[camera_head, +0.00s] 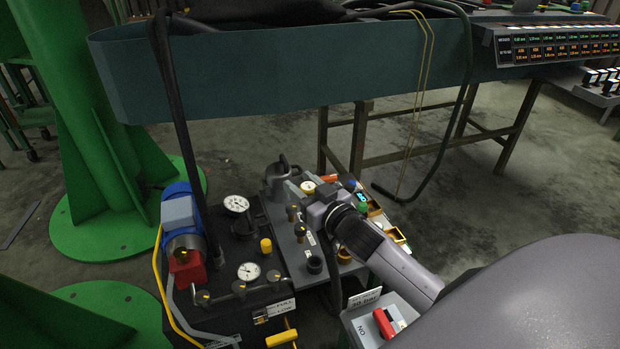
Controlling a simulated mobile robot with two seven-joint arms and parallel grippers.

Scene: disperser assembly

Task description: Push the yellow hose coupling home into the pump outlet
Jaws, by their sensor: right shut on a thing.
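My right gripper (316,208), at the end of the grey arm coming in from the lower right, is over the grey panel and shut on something. Its own body hides what it holds. The pump (183,232) stands at the left, a blue motor with a red block below it. A yellow hose (160,285) runs down its left side. A short yellow cylinder (266,245) stands upright on the black unit, left of and apart from the gripper; I cannot tell if it is the coupling. I cannot make out the pump outlet. My left gripper is not in view.
The black unit (245,222) carries round gauges (248,271) and several small knobs. A grey box with a red switch (383,323) is under my right arm. A green column (75,100) stands left.

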